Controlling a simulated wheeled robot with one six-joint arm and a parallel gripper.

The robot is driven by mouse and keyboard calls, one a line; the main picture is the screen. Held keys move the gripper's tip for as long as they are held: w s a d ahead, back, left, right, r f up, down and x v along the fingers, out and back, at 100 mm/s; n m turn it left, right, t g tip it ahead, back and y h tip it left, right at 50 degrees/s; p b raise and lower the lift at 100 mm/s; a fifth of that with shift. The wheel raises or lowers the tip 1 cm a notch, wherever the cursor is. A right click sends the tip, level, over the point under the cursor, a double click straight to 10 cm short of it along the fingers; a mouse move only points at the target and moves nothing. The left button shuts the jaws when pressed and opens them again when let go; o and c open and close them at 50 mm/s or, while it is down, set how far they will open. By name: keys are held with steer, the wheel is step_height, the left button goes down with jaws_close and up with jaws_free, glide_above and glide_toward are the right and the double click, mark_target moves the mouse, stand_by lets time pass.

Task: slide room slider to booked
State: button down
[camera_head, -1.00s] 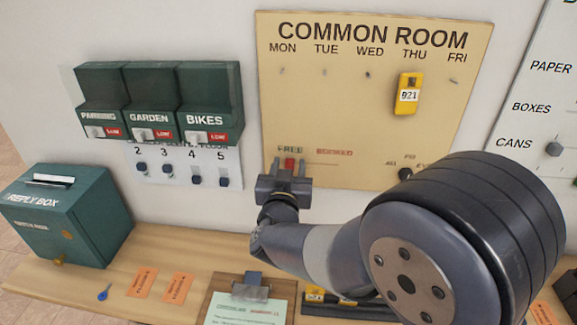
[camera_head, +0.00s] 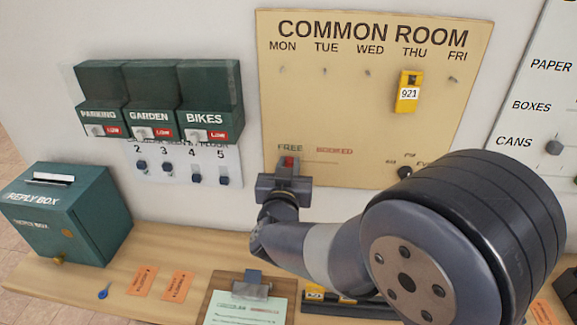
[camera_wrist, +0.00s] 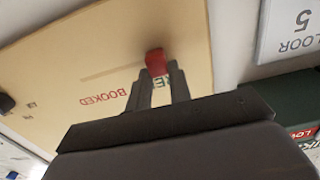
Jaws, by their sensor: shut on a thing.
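The red room slider (camera_head: 289,162) sits at the left end of its track, under the word FREE on the tan COMMON ROOM board (camera_head: 300,95). The word BOOKED (camera_head: 334,151) is printed to its right. My gripper (camera_head: 288,175) is at the slider, just below FREE, with its fingers shut on it. In the wrist view the red slider (camera_wrist: 156,62) shows between the fingertips (camera_wrist: 160,78), which partly hide FREE. BOOKED (camera_wrist: 104,97) is readable upside down, to the left there.
A yellow tag marked 921 (camera_head: 408,92) hangs under THU. A black knob (camera_head: 405,172) is at the board's lower right. Green boxes (camera_head: 155,100) and the reply box (camera_head: 68,212) are at the left. A clipboard (camera_head: 246,303) lies on the shelf below.

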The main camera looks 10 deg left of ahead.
steer(key=d+b, duration=0.1)
steer(key=d, duration=0.2)
steer(key=d+b, duration=0.2)
steer(key=d, duration=0.2)
steer(key=d+b, duration=0.1)
steer(key=d, duration=0.2)
steer(key=shift+w+d, duration=0.15)
steer(key=shift+w, duration=0.15)
steer(key=c, duration=1.4)
jaws_free()
steer(key=shift+d, duration=0.15)
steer(key=shift+o, duration=0.6)
steer(key=shift+s, duration=0.3)
glide_toward(336, 159)
steer(key=s+b, duration=0.1)
steer(key=s, duration=0.3)
steer(key=shift+s+d, duration=0.1)
steer(key=shift+s, duration=0.3)
